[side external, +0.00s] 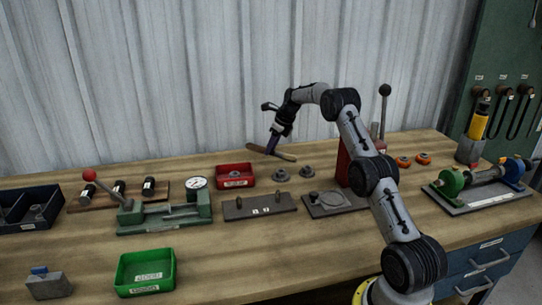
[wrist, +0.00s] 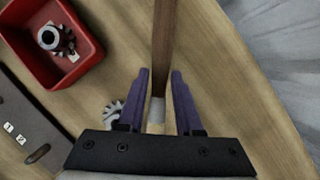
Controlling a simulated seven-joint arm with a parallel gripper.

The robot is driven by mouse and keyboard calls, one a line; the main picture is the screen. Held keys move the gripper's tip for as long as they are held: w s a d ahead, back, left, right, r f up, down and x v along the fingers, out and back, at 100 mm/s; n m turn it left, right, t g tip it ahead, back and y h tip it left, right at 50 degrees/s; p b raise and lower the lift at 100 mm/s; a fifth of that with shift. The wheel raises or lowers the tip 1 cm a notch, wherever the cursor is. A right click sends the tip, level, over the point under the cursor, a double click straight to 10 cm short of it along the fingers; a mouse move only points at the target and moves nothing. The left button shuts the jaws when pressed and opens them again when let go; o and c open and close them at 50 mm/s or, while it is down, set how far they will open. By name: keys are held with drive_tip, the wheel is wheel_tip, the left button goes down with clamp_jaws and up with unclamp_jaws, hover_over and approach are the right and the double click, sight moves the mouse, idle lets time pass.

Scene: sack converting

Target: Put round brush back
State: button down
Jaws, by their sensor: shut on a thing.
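The round brush (side external: 286,156) has a brown wooden handle and lies level at the back of the bench in the side view. In the wrist view its handle (wrist: 164,40) runs upward from between my fingers, with a pale section (wrist: 157,112) nearer the palm. My gripper (side external: 272,147) points down at the brush and is shut on it; its purple fingers (wrist: 161,76) stand on either side of the handle. I cannot tell whether the brush touches the bench or is just above it. The brush's bristles are not clear in either view.
A red bin (side external: 235,176) with a gear (wrist: 55,40) inside stands close by. Loose gears (side external: 280,174) and a plate with two pins (side external: 258,206) lie nearby. A red lever press (side external: 352,160) stands to the right. A green bin (side external: 146,272) is at the front left.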

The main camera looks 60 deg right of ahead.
sight(273, 149)
drive_tip(key=shift+w+d+f, duration=0.1)
drive_tip(key=shift+w+f, duration=0.05)
drive_tip(key=shift+f, duration=1.65)
drive_tip(key=shift+f, duration=0.1)
drive_tip(key=c, duration=0.6)
unclamp_jaws()
